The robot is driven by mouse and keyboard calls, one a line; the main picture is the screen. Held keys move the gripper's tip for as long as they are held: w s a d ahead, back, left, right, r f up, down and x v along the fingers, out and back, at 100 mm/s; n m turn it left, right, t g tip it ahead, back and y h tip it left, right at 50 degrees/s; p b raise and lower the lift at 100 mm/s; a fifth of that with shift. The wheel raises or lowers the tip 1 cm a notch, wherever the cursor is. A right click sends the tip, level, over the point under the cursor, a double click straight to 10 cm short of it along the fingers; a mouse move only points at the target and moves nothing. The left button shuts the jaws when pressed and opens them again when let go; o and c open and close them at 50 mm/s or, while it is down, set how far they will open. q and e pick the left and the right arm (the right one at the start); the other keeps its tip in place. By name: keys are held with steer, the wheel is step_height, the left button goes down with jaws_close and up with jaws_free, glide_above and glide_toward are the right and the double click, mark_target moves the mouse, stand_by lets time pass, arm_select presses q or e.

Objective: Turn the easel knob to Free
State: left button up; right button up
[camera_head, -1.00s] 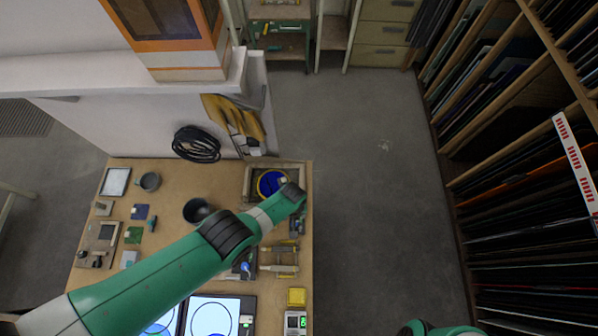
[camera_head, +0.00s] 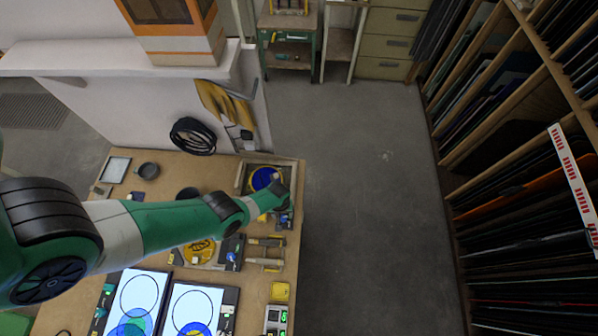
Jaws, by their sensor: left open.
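My left arm reaches in from the left over the workbench (camera_head: 170,168). My left gripper (camera_head: 284,214) is open at the arm's far end, pointing down beside the wooden tray (camera_head: 238,182) that holds a round blue disc (camera_head: 263,178). The wrist covers much of the gripper, and its fingers are small and hard to make out. I cannot pick out the easel knob or read a Free mark. A small dark panel with knobs (camera_head: 232,253) stands on the bench below the forearm. My right gripper is out of view.
Two lit panels with circles, a left one (camera_head: 135,300) and a right one (camera_head: 195,308), lie at the near bench edge. Wooden-handled tools (camera_head: 266,262) and a yellow block (camera_head: 280,291) lie near the right edge. Open floor (camera_head: 360,200) separates the bench from the rack (camera_head: 530,190).

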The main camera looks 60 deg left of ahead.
mark_target(283, 218)
arm_select(q)
step_height(283, 218, down, 2)
steer(key=shift+d+f+b, duration=0.15)
steer(key=shift+b, duration=0.7)
steer(key=shift+a+f+b, duration=0.2)
steer(key=shift+f+b, duration=0.2)
steer(key=shift+f, duration=0.05)
steer(key=shift+r, duration=0.1)
jaws_close()
